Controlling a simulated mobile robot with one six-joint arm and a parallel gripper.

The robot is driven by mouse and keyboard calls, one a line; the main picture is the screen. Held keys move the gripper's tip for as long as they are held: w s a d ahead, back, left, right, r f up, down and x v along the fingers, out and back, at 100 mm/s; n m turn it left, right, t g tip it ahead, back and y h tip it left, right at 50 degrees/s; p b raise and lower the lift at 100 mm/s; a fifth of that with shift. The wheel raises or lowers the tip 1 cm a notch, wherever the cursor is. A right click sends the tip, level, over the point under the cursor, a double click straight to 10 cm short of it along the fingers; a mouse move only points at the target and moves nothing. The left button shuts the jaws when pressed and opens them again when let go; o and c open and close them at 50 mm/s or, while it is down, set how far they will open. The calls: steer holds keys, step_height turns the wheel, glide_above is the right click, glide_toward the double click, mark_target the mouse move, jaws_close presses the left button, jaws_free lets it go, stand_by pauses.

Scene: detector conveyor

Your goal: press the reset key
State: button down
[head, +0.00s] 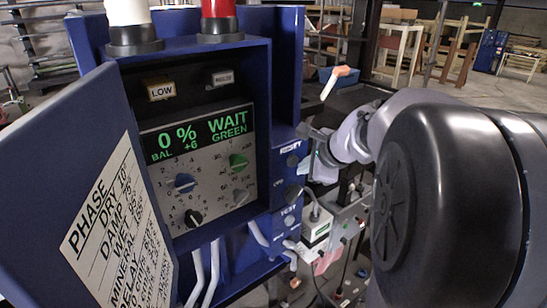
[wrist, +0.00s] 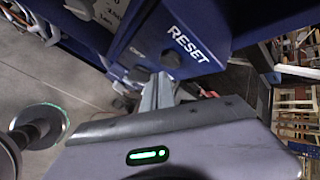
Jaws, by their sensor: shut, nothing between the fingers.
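The reset key, a dark round button (wrist: 171,60), sits on the blue panel beside the white RESET label (wrist: 188,45) in the wrist view. In the head view the RESET label (head: 290,148) shows on the right side column of the blue cabinet, with the dark key (head: 293,160) just below it. My gripper (wrist: 163,77) is shut and empty. Its fingertips point at the key and lie very close to it; I cannot tell whether they touch. In the head view my gripper (head: 308,160) is small and partly hidden by my wrist, just right of the RESET label.
The blue cabinet's door (head: 70,190) stands open at the left, with a phase list. The display (head: 200,135) reads 0 %, BAL +6, WAIT GREEN, above several knobs. A TEST label (head: 289,211) is below RESET. Red and white lamps top the cabinet.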

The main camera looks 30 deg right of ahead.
steer(key=shift+s+d+b, duration=0.2)
steer(key=shift+s+b, duration=0.6)
steer(key=shift+s, duration=1.7)
steer(key=shift+a+f, duration=0.1)
steer(key=s+a+f+n+g+y+b, duration=0.15)
steer(key=a+f+n+b, duration=0.35)
steer(key=a+f+b, duration=0.5)
steer(key=s+a+f+n+y+b, duration=0.1)
steer(key=s+a+f+n+b, duration=0.1)
steer(key=a+f+n+b, duration=0.55)
steer(key=s+a+f+n+g+b, duration=0.1)
steer(key=s+a+f+n+b, duration=0.3)
steer(key=f, duration=0.7)
steer(key=s+a+f+n+b, duration=0.4)
steer(key=s+a+f+b, duration=0.4)
steer(key=f+b, duration=0.3)
steer(key=b, duration=0.2)
steer(key=shift+a+g+b, duration=0.3)
steer(key=shift+a+g, duration=0.05)
steer(key=shift+n+y, duration=0.25)
